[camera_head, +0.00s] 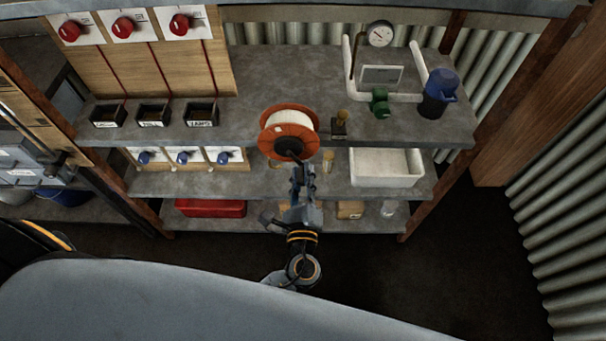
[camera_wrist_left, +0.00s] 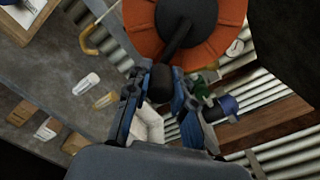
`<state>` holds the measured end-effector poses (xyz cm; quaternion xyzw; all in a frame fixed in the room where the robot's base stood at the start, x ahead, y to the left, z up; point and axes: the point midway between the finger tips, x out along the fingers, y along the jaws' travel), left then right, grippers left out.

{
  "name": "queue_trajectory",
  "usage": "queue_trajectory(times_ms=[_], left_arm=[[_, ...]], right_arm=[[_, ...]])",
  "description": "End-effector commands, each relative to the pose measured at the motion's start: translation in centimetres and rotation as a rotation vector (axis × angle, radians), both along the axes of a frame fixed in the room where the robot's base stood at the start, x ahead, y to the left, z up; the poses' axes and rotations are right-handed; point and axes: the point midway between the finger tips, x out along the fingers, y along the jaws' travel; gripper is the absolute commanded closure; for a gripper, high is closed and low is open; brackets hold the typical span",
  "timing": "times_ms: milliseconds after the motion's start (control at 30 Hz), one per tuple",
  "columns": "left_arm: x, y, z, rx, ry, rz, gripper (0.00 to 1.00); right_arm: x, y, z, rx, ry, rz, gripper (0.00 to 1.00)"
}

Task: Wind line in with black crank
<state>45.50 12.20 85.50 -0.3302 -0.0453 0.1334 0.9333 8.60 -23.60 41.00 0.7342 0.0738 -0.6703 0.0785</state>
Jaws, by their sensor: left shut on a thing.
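An orange reel (camera_head: 276,144) wound with white line (camera_head: 291,119) stands at the front edge of the grey bench top. Its black crank (camera_head: 288,147) is on the side facing me. My left gripper (camera_head: 297,172) reaches up to the crank from below. In the left wrist view the orange reel (camera_wrist_left: 142,28) fills the top, and the left gripper's fingers (camera_wrist_left: 160,90) are shut on the black knob of the crank (camera_wrist_left: 162,77). The crank arm (camera_wrist_left: 178,40) runs up from the knob to the dark hub. My right gripper is not in view.
A small brass-topped block (camera_head: 339,126) stands just right of the reel. A green valve (camera_head: 379,101), a blue-topped container (camera_head: 438,94) and a gauge (camera_head: 380,34) are further right. A white bin (camera_head: 386,180) sits on the shelf below. Small black trays (camera_head: 153,116) stand left.

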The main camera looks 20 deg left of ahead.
Motion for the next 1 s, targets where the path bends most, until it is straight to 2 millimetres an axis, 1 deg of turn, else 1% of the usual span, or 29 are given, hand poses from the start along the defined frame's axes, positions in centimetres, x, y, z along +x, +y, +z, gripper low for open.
queue_trajectory(times_ms=[67,100,200,467,567,667,1000], left_arm=[[-0.1,-0.1,-0.3,-0.002,0.006,-0.001,1.00],[-0.1,-0.1,-0.3,-0.003,0.006,-0.001,0.71],[-0.1,0.0,-0.2,-0.002,0.004,-0.001,0.53],[-0.1,0.0,-0.1,-0.003,0.002,0.000,0.53],[-0.5,-0.1,-0.1,-0.003,0.002,-0.001,0.53],[-1.6,-0.5,-0.2,-0.003,0.004,-0.002,0.53],[-8.4,-2.5,-0.2,-0.003,0.006,-0.003,0.53]], right_arm=[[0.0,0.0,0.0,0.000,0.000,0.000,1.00],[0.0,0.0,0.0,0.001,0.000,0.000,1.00],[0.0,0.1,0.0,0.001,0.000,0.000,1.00],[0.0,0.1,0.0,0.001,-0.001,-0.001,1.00],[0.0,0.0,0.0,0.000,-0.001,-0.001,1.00],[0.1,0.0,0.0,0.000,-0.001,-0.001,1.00],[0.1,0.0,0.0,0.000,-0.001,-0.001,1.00]])
